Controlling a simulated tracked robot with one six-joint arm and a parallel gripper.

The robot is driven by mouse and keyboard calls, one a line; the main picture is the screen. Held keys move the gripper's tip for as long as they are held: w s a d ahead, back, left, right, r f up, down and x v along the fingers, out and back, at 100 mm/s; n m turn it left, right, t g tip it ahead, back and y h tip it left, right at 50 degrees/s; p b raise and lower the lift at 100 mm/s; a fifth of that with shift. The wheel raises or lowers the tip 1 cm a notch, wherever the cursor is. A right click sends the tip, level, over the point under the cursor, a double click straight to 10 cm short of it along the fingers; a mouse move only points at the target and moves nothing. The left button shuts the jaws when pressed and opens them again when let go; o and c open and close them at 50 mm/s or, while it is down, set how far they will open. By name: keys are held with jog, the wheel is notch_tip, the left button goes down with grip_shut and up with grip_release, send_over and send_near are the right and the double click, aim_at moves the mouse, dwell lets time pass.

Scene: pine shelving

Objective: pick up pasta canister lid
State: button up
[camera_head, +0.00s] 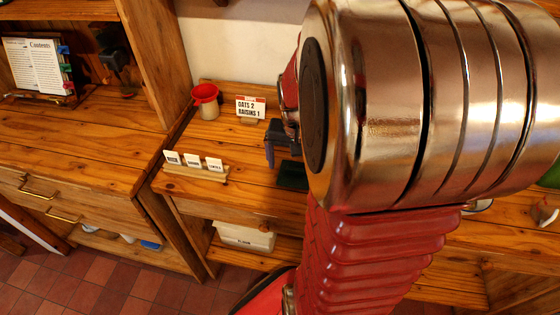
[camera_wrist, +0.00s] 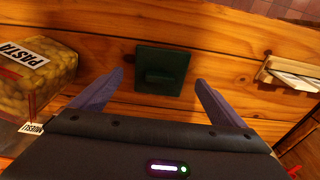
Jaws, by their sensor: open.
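The pasta canister lid is a dark green square plate with a raised grip (camera_wrist: 162,71), lying flat on the wooden shelf top in the wrist view. It also shows as a dark green patch (camera_head: 292,175) in the head view, partly hidden by my arm. My gripper (camera_wrist: 159,77) is open and empty, with one finger on either side of the lid in the picture; I cannot tell how high it is above the wood. The clear pasta canister (camera_wrist: 42,75), with a PASTA label and full of pasta, stands left in the wrist view.
A wooden holder with white cards (camera_head: 196,172) stands left of the lid in the head view. A sign reading OATS 2 RAISINS 1 (camera_head: 250,108) and a beige container with red top (camera_head: 206,101) stand behind. Bare wood lies around the lid.

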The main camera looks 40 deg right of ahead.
aim_at(295, 172)
jog(key=shift+w+d+f, duration=0.1)
jog(key=shift+d+f, duration=0.05)
jog(key=shift+f, duration=1.05)
jog(key=shift+c, duration=0.5)
jog(key=c, duration=1)
